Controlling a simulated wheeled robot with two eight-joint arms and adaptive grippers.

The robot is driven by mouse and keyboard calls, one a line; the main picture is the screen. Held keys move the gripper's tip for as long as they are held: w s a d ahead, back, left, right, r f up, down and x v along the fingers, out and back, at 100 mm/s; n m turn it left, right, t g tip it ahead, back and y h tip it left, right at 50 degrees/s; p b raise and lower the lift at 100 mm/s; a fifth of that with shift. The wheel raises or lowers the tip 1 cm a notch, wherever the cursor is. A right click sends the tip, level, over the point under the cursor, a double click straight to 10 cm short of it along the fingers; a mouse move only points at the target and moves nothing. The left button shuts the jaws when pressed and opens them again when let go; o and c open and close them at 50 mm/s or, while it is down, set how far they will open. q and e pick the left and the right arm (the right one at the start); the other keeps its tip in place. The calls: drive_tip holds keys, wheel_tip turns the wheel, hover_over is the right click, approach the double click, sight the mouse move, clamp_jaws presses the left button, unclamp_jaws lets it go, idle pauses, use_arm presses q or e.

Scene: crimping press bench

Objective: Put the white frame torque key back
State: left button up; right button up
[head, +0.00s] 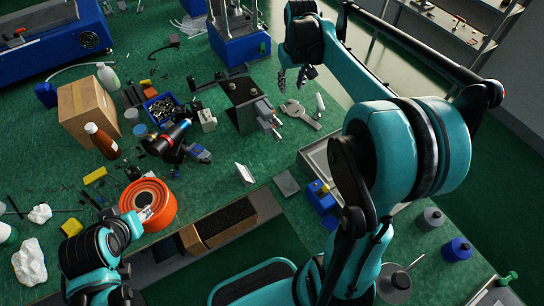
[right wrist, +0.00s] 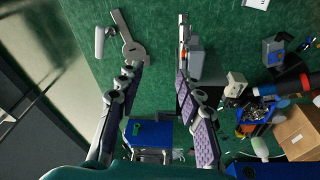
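No item is plainly a white frame torque key. The likeliest match is a grey, wrench-shaped tool (head: 299,113) lying flat on the green bench, with a small white cylinder (head: 320,103) beside it. Both also show in the right wrist view, the tool (right wrist: 130,42) beyond the left finger and the cylinder (right wrist: 104,38) next to it. My right gripper (head: 296,77) is open and empty, above the bench just behind the tool. Its fingers (right wrist: 160,88) stand wide apart in the wrist view. My left gripper (head: 145,214) is by the orange spool (head: 155,200); its opening is unclear.
A grey clamp on a dark plate (head: 240,90) stands left of the tool. A blue-based press (head: 238,45) is behind. A cardboard box (head: 87,108), bottles and small parts crowd the left. A shelf (head: 450,30) stands at the back right.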

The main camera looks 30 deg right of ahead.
drive_tip(key=s+a+f+n+t, duration=0.1)
drive_tip(key=s+a+f+t, duration=0.1)
drive_tip(key=s+a, duration=0.6)
drive_tip(key=s+a+f+n+t, duration=0.1)
drive_tip(key=s+a+f+t, duration=0.1)
drive_tip(key=s+a, duration=0.6)
drive_tip(key=s, duration=0.4)
drive_tip(key=shift+a+f+t+y, duration=0.2)
drive_tip(key=shift+t+y, duration=0.2)
